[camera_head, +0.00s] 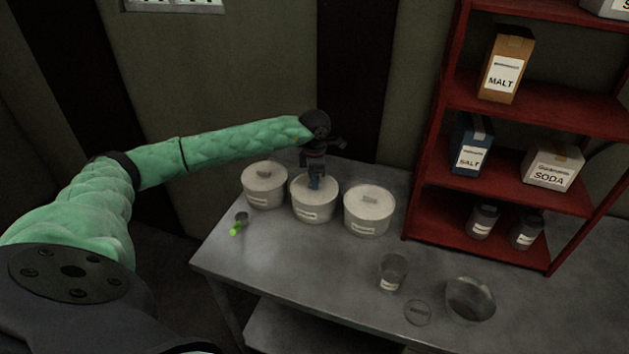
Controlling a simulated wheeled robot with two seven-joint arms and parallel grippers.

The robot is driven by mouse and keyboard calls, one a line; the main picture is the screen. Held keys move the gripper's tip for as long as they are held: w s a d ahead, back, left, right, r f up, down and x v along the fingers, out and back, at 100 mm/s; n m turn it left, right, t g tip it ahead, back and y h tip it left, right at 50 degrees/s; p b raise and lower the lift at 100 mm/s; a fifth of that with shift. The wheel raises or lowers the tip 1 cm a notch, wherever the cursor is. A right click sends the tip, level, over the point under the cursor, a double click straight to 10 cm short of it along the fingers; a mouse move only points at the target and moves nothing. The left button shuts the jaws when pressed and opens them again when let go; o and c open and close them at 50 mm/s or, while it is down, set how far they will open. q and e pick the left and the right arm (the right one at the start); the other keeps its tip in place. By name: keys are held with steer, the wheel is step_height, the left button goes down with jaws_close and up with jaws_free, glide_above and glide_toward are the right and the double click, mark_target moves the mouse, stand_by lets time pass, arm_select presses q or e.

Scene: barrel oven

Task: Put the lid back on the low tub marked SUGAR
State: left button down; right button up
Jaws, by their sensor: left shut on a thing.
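Three low pale tubs stand in a row on the grey table: a left tub (265,193), a middle tub (313,208) and a right tub (367,222). Each has a small front label, too small to read, so I cannot tell which is marked SUGAR. The left and right tubs have lids on, each with a raised handle. My left gripper (315,183) points down at the top of the middle tub, shut on the lid's handle, which the fingers mostly hide. This lid (303,184) appears level at the tub's rim; I cannot tell whether it is fully seated. My right gripper is not in view.
A green-handled scoop (238,224) lies left of the tubs. A labelled glass jar (392,274), a small clear disc (418,313) and a metal bowl (470,301) sit at the front right. A red shelf (541,120) with boxes and jars stands at the right.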

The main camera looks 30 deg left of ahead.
arm_select(q)
steer(key=c, duration=1.4)
jaws_free()
steer(key=shift+c, duration=0.2)
steer(key=shift+o, duration=0.5)
steer(key=o, duration=0.4)
steer(key=shift+r, duration=0.15)
steer(key=shift+r+p, duration=0.6)
steer(key=shift+r, duration=2.8)
jaws_close()
